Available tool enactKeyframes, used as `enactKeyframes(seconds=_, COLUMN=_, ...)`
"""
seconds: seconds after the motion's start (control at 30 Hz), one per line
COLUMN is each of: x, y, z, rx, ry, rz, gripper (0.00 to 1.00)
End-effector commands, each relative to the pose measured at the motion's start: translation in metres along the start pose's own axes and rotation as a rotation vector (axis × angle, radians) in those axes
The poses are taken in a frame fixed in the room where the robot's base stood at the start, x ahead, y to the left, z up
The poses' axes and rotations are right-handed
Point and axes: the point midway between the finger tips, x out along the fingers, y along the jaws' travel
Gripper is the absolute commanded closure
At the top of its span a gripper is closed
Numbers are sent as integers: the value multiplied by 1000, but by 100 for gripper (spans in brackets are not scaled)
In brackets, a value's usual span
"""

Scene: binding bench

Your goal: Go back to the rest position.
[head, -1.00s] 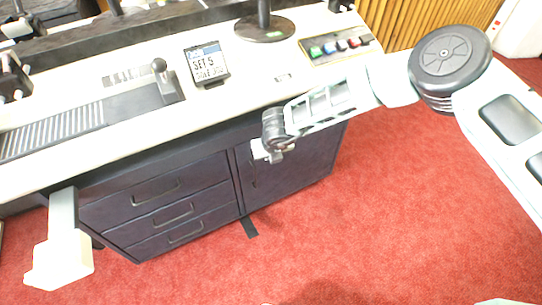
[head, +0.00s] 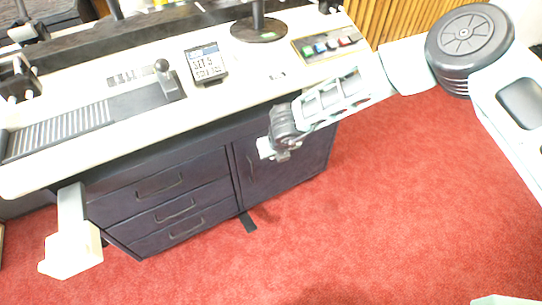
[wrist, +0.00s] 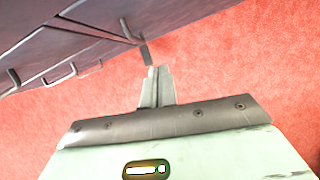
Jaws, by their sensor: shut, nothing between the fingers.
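My gripper (head: 268,150) hangs at the end of my arm in front of the bench's dark cabinet, below the worktop's front edge. In the wrist view my gripper's fingers (wrist: 156,88) are together with nothing between them. They stand over the red carpet, apart from the cabinet front. My arm reaches in from the right of the head view.
The white worktop (head: 234,92) carries a set sign (head: 205,65), a lever (head: 166,80), a button panel (head: 328,45) and a round black base (head: 258,31). Below are several dark drawers (head: 165,206) and a door (head: 290,165). Red carpet (head: 400,220) is clear at right.

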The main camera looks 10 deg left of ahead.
Motion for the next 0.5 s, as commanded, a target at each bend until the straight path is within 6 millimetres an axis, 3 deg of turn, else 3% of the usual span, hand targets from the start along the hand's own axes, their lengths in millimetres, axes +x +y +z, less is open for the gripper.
enactKeyframes(seconds=0.23, x=-43, y=-3, z=1, rx=-1, ry=-2, rz=0, gripper=100)
enactKeyframes(seconds=0.5, x=-58, y=-4, z=0, rx=1, ry=0, rz=0, gripper=100)
